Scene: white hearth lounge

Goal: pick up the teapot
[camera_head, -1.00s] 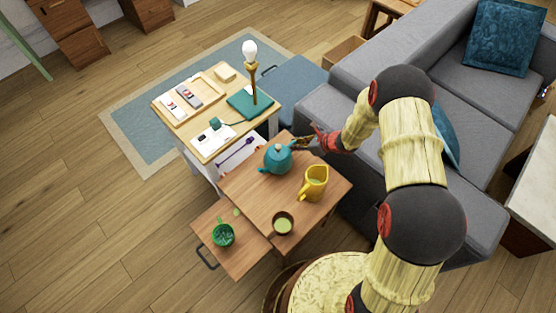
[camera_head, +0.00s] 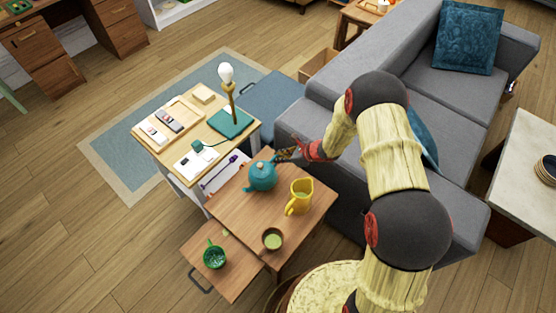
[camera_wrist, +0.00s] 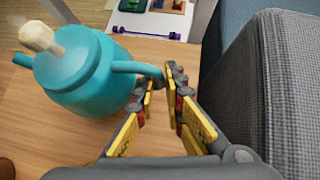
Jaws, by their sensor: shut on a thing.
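The teal teapot (camera_head: 262,177) stands upright on, or just above, the far part of the wooden side table (camera_head: 242,213); I cannot tell if its base touches. Its pale lid knob and teal body (camera_wrist: 80,75) fill the left of the wrist view, with the spout pointing left. Its handle reaches right to my gripper (camera_wrist: 162,97). My gripper, also in the head view (camera_head: 285,155), is shut on the handle near the fingertips. The fingers partly hide the end of the handle.
A yellow pitcher (camera_head: 299,196) and a brown cup (camera_head: 272,239) stand close to the teapot. A green cup (camera_head: 214,256) is on the lower pulled-out surface. A desk with a lamp (camera_head: 229,88) is behind left. The grey sofa (camera_head: 300,120) lies close to my gripper.

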